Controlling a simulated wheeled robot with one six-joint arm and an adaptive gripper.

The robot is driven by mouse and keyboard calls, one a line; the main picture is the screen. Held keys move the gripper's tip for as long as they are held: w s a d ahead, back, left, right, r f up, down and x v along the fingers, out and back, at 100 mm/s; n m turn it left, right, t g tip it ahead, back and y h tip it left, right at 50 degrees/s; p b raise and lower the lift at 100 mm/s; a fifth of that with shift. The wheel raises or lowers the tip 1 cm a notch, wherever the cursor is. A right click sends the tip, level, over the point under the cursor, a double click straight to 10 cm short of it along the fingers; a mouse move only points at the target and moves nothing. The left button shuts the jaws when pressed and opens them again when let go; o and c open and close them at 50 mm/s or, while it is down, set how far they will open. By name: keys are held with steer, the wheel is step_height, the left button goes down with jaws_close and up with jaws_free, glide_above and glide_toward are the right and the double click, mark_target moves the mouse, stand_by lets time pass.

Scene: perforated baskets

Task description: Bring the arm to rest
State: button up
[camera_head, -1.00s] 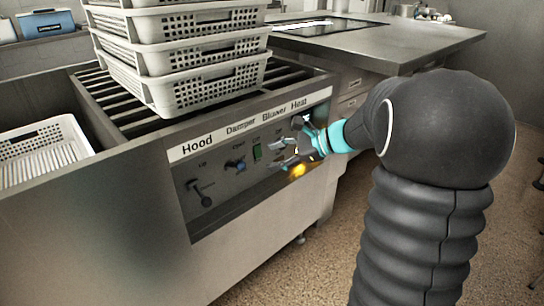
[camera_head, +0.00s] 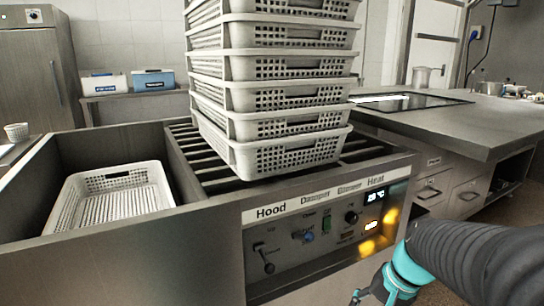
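My arm (camera_head: 465,258) reaches in from the lower right, in dark ribbed covering with a teal wrist (camera_head: 408,268). My gripper (camera_head: 357,297) is mostly cut off by the bottom edge, and only a small grey part shows, so its opening cannot be told. It is low in front of the machine, below the control panel (camera_head: 315,240). I see nothing held.
Perforated white baskets (camera_head: 290,155) stand stacked on the slatted rack (camera_head: 205,165). Another basket (camera_head: 115,200) lies in the left bay. A steel counter with a dark cooktop (camera_head: 410,102) and drawers (camera_head: 470,190) stands at the right. Floor shows at the far right.

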steer(key=s+a+r+n+t+h, duration=0.3)
steer(key=s+r+n, duration=0.3)
steer(key=s, duration=0.4)
steer(key=shift+a+r+n, duration=0.15)
steer(key=shift+a+n, duration=0.15)
steer(key=shift+a, duration=0.2)
steer(key=shift+s, duration=0.1)
stand_by(1.0)
